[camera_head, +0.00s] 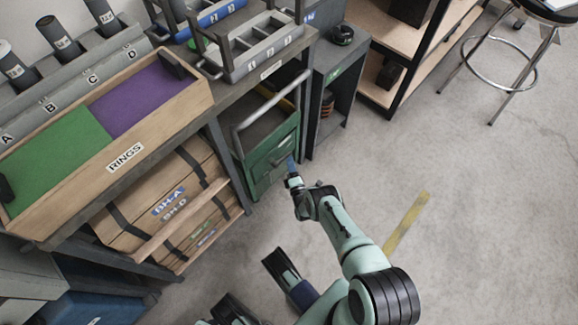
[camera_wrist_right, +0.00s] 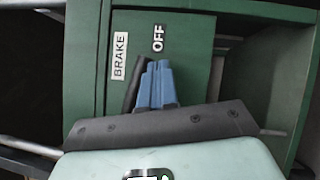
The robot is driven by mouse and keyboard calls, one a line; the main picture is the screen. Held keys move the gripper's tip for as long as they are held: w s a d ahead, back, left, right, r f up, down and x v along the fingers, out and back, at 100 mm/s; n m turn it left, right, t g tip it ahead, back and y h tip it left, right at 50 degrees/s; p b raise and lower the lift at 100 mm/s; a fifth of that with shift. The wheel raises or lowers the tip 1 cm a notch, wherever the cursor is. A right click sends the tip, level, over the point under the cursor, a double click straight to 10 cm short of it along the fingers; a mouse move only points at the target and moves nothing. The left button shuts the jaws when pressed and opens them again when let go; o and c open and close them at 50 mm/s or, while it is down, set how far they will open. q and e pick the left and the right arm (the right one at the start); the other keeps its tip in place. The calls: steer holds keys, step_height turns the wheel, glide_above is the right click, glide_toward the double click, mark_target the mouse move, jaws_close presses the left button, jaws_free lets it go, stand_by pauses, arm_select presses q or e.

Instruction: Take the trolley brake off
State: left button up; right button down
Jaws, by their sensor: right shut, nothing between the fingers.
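The green trolley (camera_head: 270,150) stands under the bench, with a grey push handle (camera_head: 270,103). In the wrist view its green panel (camera_wrist_right: 190,60) carries a white BRAKE label (camera_wrist_right: 119,56) and the word OFF (camera_wrist_right: 158,39). A dark bar, seemingly the brake lever (camera_wrist_right: 131,90), slants just left of my blue fingertips; I cannot tell whether they touch. My right gripper (camera_head: 291,166) is at the trolley's front face, its fingers (camera_wrist_right: 155,84) shut and empty, below OFF in the wrist view. The lever's lower end is hidden behind the gripper.
The bench with a RINGS tray (camera_head: 125,158) and a grey compartment bin (camera_head: 262,48) rises above the trolley. Wooden crates (camera_head: 165,200) sit left of it, a dark cabinet (camera_head: 328,80) right. A stool (camera_head: 520,50) stands far right. The floor (camera_head: 460,190) at right is clear.

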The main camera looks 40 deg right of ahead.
arm_select(q)
steer(key=shift+s+f, duration=0.25)
steer(key=shift+s, duration=0.1)
arm_select(e)
steer(key=shift+d+r+n+t, duration=0.4)
steer(key=shift+r+n, duration=0.1)
steer(key=shift+n, duration=0.2)
